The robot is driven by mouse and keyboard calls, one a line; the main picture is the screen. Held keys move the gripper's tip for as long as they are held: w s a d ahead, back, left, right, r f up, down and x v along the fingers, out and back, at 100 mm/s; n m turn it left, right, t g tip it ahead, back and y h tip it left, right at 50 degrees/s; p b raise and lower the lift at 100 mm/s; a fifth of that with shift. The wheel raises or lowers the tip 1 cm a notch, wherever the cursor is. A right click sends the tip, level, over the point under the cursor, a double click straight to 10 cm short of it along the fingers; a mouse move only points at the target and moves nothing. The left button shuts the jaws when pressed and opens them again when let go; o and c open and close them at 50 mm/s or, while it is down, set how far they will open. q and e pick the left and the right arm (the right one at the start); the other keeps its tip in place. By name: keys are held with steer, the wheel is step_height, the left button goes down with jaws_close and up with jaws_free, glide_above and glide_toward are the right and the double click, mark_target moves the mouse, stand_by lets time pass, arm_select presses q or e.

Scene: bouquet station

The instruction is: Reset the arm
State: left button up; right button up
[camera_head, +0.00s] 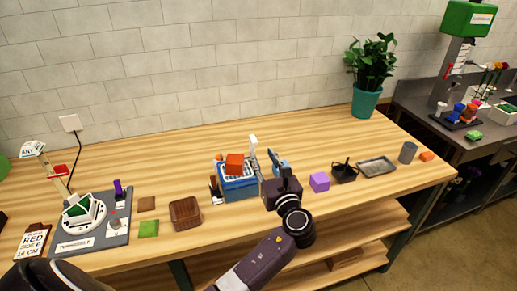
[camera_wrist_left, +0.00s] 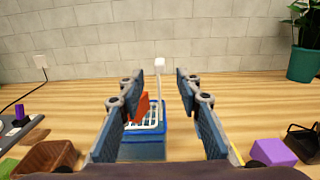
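My left gripper (camera_head: 268,158) reaches over the wooden table from below, near its middle. In the left wrist view its two fingers (camera_wrist_left: 159,100) stand wide apart with nothing gripped between them. A blue basket (camera_head: 240,191) with a white grid top is just left of the gripper, and an orange-red block (camera_head: 235,163) is on it. In the left wrist view the basket (camera_wrist_left: 150,133) shows beyond and below the fingers, partly hidden by the left finger. My right gripper is not in view.
Left of the basket are a brown wooden tray (camera_head: 185,225), a green square (camera_head: 148,229) and a turntable station (camera_head: 90,245). Right are a purple cube (camera_head: 319,182), a black container (camera_head: 344,173), a grey tray (camera_head: 388,163) and a potted plant (camera_head: 367,101). The table's back strip is mostly clear.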

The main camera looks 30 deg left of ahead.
arm_select(q)
steer(key=shift+s+d, duration=0.5)
steer(key=shift+d, duration=0.05)
